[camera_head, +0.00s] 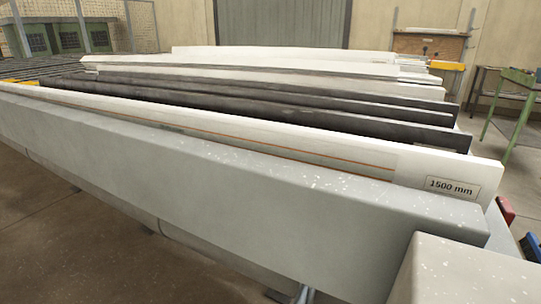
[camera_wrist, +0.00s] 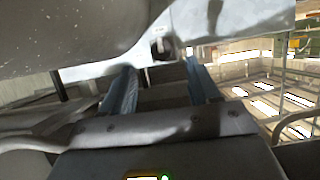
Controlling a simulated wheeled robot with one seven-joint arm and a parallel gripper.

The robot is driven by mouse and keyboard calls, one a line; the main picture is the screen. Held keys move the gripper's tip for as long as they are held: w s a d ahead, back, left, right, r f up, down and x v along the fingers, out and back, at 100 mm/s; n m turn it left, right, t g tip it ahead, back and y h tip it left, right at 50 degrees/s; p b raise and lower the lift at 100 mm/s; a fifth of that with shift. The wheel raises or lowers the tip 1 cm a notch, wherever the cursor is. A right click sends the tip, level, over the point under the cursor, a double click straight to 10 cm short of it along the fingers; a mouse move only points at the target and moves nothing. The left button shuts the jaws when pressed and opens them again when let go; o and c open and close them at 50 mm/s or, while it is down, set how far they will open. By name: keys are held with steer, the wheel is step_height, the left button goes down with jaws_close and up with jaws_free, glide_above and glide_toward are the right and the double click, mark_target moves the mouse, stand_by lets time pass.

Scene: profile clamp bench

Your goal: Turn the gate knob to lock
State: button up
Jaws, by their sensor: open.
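My gripper (camera_wrist: 160,68) shows in the wrist view with its two blue-grey fingers apart and nothing between them. Just beyond the fingertips, a small dark knob-like part (camera_wrist: 164,49) sits at the lower edge of a pale grey body. It may be the gate knob, but its shape and turned position are too small and shaded to tell. It lies roughly between the fingertips in the picture; I cannot tell whether either finger touches it. In the head view no gate knob shows, and my gripper is hidden.
A long grey beam (camera_head: 250,190) crosses the head view, with a white profile labelled 1500 mm (camera_head: 452,187) behind it. Dark bars (camera_head: 300,107) lie farther back. A grey block (camera_head: 470,275) fills the lower right. Red (camera_head: 506,210) and blue (camera_head: 531,246) parts show at the right edge.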

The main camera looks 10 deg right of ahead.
steer(key=s+f+m+h+p, duration=0.2)
steer(key=s+f+m+h, duration=0.35)
steer(key=s+f, duration=0.3)
steer(key=s+m+t+h+p, duration=0.2)
steer(key=s+m+h, duration=0.15)
steer(key=s, duration=0.75)
steer(key=s+a+r+t+h+p, duration=0.1)
steer(key=s+a+r+t, duration=0.1)
steer(key=s+r, duration=0.6)
steer(key=s+a+r+m+t+p, duration=0.1)
steer(key=s+a+r, duration=0.4)
steer(key=r, duration=0.9)
steer(key=s+t+p, duration=0.1)
steer(key=s+t, duration=0.1)
steer(key=s, duration=0.1)
steer(key=shift+s+r+h+p, duration=0.15)
steer(key=shift+r+h+p, duration=0.15)
steer(key=shift+r+h, duration=0.1)
